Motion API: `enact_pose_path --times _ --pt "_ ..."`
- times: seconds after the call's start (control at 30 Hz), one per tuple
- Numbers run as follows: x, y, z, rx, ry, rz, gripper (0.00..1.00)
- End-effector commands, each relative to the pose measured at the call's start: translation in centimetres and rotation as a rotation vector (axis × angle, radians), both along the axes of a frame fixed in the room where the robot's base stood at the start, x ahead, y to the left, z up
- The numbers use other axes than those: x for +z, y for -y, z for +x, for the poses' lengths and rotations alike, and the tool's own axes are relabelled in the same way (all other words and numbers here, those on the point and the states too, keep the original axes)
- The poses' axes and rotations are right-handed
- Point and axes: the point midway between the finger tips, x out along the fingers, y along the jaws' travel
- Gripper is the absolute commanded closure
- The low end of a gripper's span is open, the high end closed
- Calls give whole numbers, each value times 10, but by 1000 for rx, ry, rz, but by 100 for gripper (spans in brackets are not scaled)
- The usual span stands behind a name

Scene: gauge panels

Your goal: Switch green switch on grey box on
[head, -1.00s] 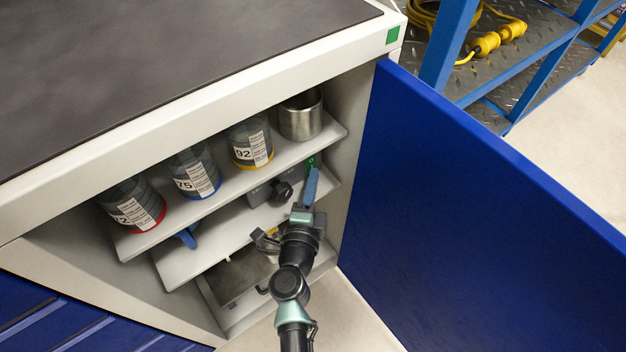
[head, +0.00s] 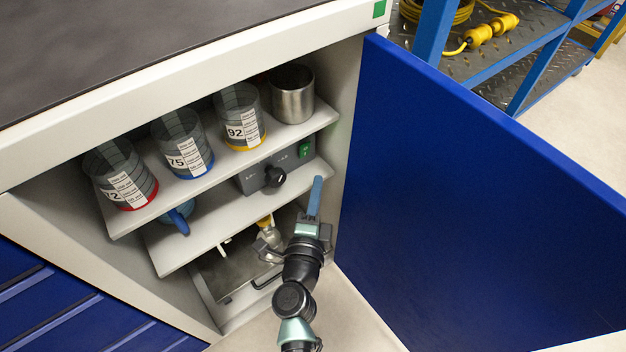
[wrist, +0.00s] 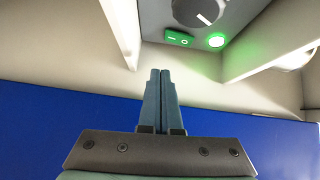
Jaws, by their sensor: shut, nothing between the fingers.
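The grey box (head: 252,180) sits on the middle shelf of the open cabinet, with a black knob (head: 274,177) on its front. Its green switch (head: 304,150) is at the right end of that front. In the wrist view the green switch (wrist: 179,38) bears I and O marks, and a round green lamp (wrist: 216,40) beside it glows. Which side of the switch is pressed is hard to tell. My gripper (head: 318,180) is shut and empty, in front of and below the switch, apart from it. Its blue fingers (wrist: 160,72) are together in the wrist view.
Several labelled beakers (head: 183,145) and a metal cup (head: 293,95) stand on the upper shelf (head: 222,168). The blue door (head: 460,200) stands open close to my gripper's right. A blue-handled item (head: 180,218) lies left of the box. Below is a yellow-topped fitting (head: 265,222).

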Motion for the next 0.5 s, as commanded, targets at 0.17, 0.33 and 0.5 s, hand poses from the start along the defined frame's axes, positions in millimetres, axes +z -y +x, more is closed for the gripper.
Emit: enact_pose_path --times 0.17,0.33,0.5 --pt "-4 -8 -39 4 -3 1 100" --pt "-6 -12 -66 3 -2 0 100" --pt "-8 -14 -80 2 0 1 100"
